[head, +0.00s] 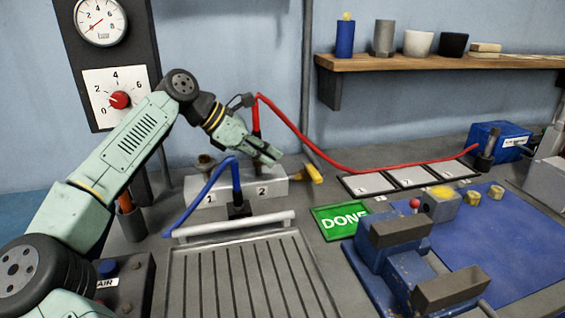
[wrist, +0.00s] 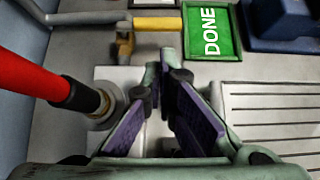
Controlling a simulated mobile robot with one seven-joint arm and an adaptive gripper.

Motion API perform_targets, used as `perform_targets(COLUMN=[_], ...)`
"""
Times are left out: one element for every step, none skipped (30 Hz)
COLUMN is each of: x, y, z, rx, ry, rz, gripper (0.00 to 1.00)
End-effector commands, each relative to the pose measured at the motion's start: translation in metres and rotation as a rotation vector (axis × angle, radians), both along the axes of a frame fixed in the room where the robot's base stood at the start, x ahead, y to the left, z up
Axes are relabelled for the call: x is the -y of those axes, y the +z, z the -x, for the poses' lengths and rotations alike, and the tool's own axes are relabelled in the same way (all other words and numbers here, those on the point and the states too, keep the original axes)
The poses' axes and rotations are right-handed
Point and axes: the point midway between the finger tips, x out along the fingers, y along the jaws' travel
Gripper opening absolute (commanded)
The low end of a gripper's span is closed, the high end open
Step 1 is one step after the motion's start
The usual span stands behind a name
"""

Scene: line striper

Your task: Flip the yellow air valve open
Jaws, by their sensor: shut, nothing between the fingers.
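The yellow air valve handle (head: 314,174) is at the right end of the pale block numbered 1 and 2 (head: 216,190). In the wrist view the yellow handle (wrist: 157,24) lies level across the top, beside a brass valve body (wrist: 124,44) and roughly in line with a grey pipe (wrist: 90,19). My gripper (head: 272,157) is above the block, just left of the handle. In the wrist view my gripper (wrist: 172,66) has its purple-padded fingers together at the tips, empty, and below the handle in the picture. I cannot tell whether it touches the valve.
A red hose (head: 330,155) rises from the block close beside my gripper, and a blue hose (head: 200,187) arches in front. A green DONE sign (head: 340,220) lies right of the valve. A blue vise-like fixture (head: 390,262) stands farther right. The slotted grey plate (head: 250,280) is bare.

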Motion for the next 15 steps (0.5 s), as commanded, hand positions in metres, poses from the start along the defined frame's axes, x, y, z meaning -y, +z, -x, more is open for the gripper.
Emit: perform_targets(x=[0.006, 0.01, 0.015, 0.019, 0.023, 0.029, 0.033, 0.036, 0.041, 0.044, 0.048, 0.052, 0.055, 0.057, 0.059], y=[-0.003, -0.006, -0.011, -0.014, -0.018, -0.023, -0.026, -0.03, -0.035, -0.038, -0.041, -0.045, -0.048, -0.05, -0.053], z=[-0.001, -0.002, -0.003, -0.005, -0.006, -0.008, -0.009, -0.01, -0.012, -0.013, -0.014, -0.015, -0.017, -0.018, -0.018], rx=[-0.002, -0.003, -0.003, -0.002, -0.003, -0.003, -0.003, -0.003, -0.003, -0.003, -0.002, -0.003, -0.002, -0.002, -0.002], ry=[-0.004, -0.004, -0.004, -0.005, -0.004, -0.004, -0.005, -0.004, -0.003, -0.003, -0.004, -0.003, -0.002, -0.002, -0.002], rz=[0.0, 0.0, 0.0, 0.0, 0.0, 0.0, 0.001, 0.001, 0.0, 0.0, 0.001, 0.0, 0.001, 0.001, 0.001], gripper=[0.0, 0.0, 0.0, 0.0, 0.0, 0.0, 0.0, 0.0, 0.0, 0.0, 0.0, 0.0, 0.0, 0.0, 0.0])
